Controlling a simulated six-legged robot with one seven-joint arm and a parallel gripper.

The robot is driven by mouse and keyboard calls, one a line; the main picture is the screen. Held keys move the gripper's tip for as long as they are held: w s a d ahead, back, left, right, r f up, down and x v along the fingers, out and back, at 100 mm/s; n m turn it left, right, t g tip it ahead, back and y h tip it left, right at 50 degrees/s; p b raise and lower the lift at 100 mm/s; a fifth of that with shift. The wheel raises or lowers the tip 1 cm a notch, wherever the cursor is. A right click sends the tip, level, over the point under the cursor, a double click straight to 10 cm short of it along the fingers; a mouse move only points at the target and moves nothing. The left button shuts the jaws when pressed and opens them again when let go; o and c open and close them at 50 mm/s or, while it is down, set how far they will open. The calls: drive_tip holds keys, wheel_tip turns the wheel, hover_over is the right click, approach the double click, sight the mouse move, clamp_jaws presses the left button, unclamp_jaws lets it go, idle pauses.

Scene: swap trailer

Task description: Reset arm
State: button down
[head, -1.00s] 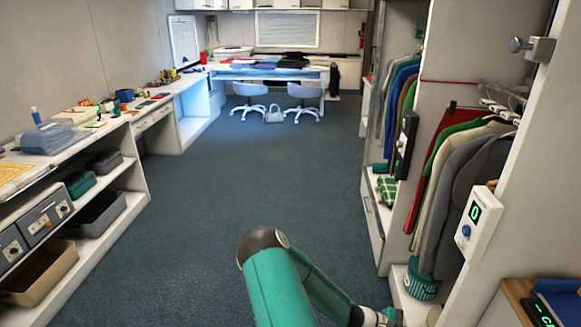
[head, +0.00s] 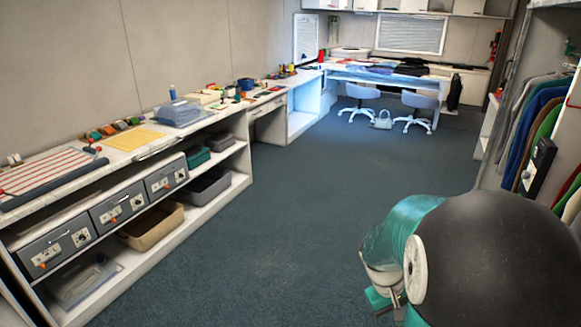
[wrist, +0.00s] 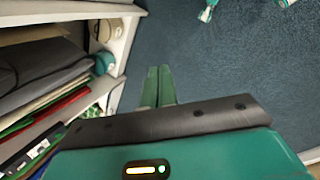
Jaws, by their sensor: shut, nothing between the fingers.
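My gripper (wrist: 158,72) shows in the wrist view, its two green fingers side by side and touching, with nothing between them. It is over the blue-grey carpet, beside the white wardrobe shelf (wrist: 118,45). In the head view my teal and black arm fills the lower right, with a large dark rounded joint close to the camera. The fingers cannot be made out clearly there.
A long white counter (head: 205,118) with shelves runs along the left wall. Drying rack, grey boxes and a tan bin (head: 152,226) are there. Hanging clothes (head: 540,120) are at the right. The middle floor is clear.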

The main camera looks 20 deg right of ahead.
drive_tip(key=s+a+r+t+y, duration=0.2)
drive_tip(key=a+r+t, duration=0.2)
drive_tip(key=a+r, duration=0.5)
drive_tip(key=s+a+r+t+y, duration=0.1)
drive_tip(key=s+a+r+t, duration=0.2)
drive_tip(key=a+r, duration=0.6)
drive_tip(key=a, duration=0.2)
drive_tip(key=shift+s+a+r+n+t+y, duration=0.2)
drive_tip(key=shift+s+a+n+t+y, duration=0.1)
drive_tip(key=shift+a+t+y, duration=0.1)
